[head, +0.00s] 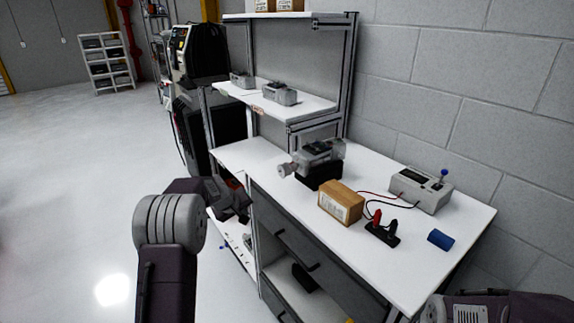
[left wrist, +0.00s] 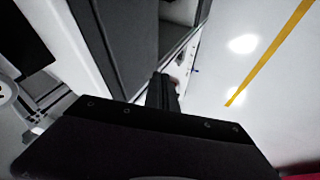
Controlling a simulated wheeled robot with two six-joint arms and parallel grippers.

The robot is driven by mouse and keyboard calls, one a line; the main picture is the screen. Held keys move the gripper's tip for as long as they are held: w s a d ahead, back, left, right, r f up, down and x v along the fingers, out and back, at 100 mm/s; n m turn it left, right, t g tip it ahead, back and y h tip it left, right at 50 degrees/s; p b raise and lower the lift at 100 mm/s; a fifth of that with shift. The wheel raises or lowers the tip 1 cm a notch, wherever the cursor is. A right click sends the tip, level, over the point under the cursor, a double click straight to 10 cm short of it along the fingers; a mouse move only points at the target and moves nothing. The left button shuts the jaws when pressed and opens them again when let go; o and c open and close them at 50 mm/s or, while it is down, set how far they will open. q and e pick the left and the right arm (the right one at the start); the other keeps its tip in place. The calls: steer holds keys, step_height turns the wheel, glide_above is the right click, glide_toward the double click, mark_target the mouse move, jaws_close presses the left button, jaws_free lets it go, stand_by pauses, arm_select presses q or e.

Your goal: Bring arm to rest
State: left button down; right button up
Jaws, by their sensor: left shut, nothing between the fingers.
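My left arm (head: 170,222) comes in from the lower left of the head view and is bent, with its dark wrist near the workbench's left front side. My left gripper shows in the left wrist view (left wrist: 163,85) as dark fingers together, shut and empty. It is beside the bench's drawers and shelf, over open floor. A part of my right arm (head: 500,307) shows at the lower right corner of the head view, by the bench's near end. My right gripper is out of view.
The white workbench (head: 440,258) holds a servo-like device (head: 318,160), a cardboard box (head: 341,203), a grey meter (head: 420,188), red and black connectors (head: 382,230) and a blue cylinder (head: 440,239). Shelves (head: 310,108) rise behind. The floor (head: 70,170) at left is clear.

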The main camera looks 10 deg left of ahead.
arm_select(q)
steer(key=d+r+m+p, duration=0.2)
steer(key=d+r+p, duration=0.35)
steer(key=r, duration=0.55)
steer(key=s+d+r+m+g+h+p, duration=0.1)
steer(key=s+d+r+m+p, duration=0.2)
steer(key=s+d, duration=0.55)
steer(key=s+f+m+g+p, duration=0.1)
steer(key=s+f, duration=0.3)
steer(key=s, duration=0.8)
steer(key=s+a+f+m+g+y+p, duration=0.1)
steer(key=s+f+g, duration=0.3)
steer(key=s, duration=0.8)
steer(key=shift+s+a+m, duration=0.25)
steer(key=shift+s+m, duration=0.15)
steer(key=shift+m, duration=0.3)
